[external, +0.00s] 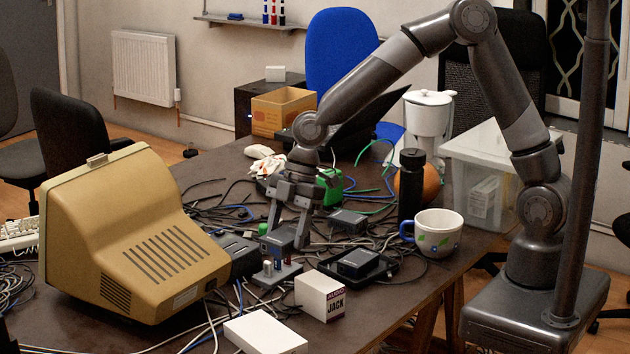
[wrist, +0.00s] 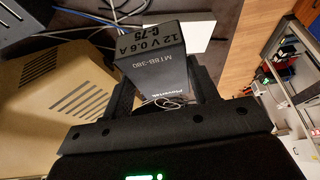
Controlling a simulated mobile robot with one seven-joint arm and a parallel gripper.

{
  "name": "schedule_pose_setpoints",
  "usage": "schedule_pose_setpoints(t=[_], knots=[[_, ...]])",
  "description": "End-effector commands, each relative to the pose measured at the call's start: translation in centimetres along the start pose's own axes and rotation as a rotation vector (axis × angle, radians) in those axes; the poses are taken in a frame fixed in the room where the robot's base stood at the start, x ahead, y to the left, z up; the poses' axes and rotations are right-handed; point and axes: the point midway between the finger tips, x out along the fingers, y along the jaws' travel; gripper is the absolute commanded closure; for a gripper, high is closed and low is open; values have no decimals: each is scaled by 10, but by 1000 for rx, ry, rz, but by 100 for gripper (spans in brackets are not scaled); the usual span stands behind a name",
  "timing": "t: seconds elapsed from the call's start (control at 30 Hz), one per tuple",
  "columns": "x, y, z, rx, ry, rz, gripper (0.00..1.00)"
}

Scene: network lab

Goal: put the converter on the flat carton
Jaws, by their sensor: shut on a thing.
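My gripper (external: 288,243) points down over the cluttered table and is shut on a dark box, which I take to be the converter (external: 277,242). In the wrist view the converter (wrist: 165,62) sits between the fingers, with "12 V 0.6 A", "C-75" and "MTBB-380" printed on it. The flat carton (external: 264,334) is a low, plain white box near the table's front edge, lower and left of my gripper in the external view. Its top looks bare. In the wrist view a white surface (wrist: 196,29), probably this carton, shows partly behind the converter.
A beige monitor (external: 145,240) stands at the left. A small white "JACK" box (external: 312,296) stands just right of the carton. A black tray (external: 352,268) holds another dark box. A mug (external: 438,234) and black bottle (external: 411,188) stand right. Cables crowd the middle.

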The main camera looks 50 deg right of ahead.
Motion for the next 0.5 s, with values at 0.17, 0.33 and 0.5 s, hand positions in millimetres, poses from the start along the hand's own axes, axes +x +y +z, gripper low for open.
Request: schedule_pose_setpoints(t=[0.17, 0.33, 0.5], knots=[[20, 0, 6, -3, 1, 0, 76], [36, -5, -1, -5, 1, -1, 76], [63, -14, -20, -7, 0, -2, 76]])
